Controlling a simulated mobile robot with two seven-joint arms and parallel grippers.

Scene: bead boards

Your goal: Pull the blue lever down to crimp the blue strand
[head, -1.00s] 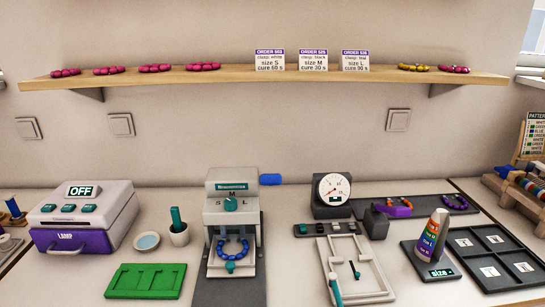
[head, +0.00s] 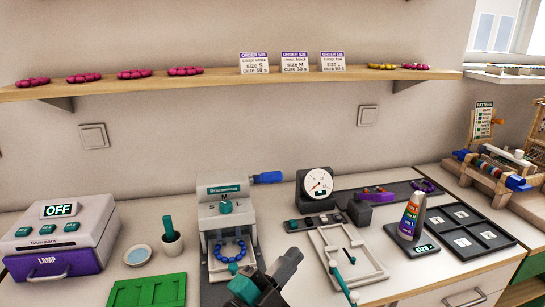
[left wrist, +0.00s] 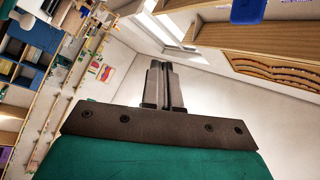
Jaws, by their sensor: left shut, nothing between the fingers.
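The crimping press (head: 228,218) is a light grey machine with a teal knob on top. Its blue lever (head: 267,178) sticks out to the right from its upper part, about level. The blue strand (head: 230,252) lies as a loop of beads in the press's lower opening. My left gripper (head: 290,262) is in front and to the right of the press in the head view, below the lever and apart from it. In the left wrist view its fingers (left wrist: 164,88) are together and empty. My right gripper is not in view.
A gauge (head: 318,184) and a white frame with rods (head: 345,252) stand right of the press. A green tray (head: 148,291), a small dish (head: 137,255) and the purple lamp box (head: 60,262) are to the left. A shelf (head: 220,84) runs above.

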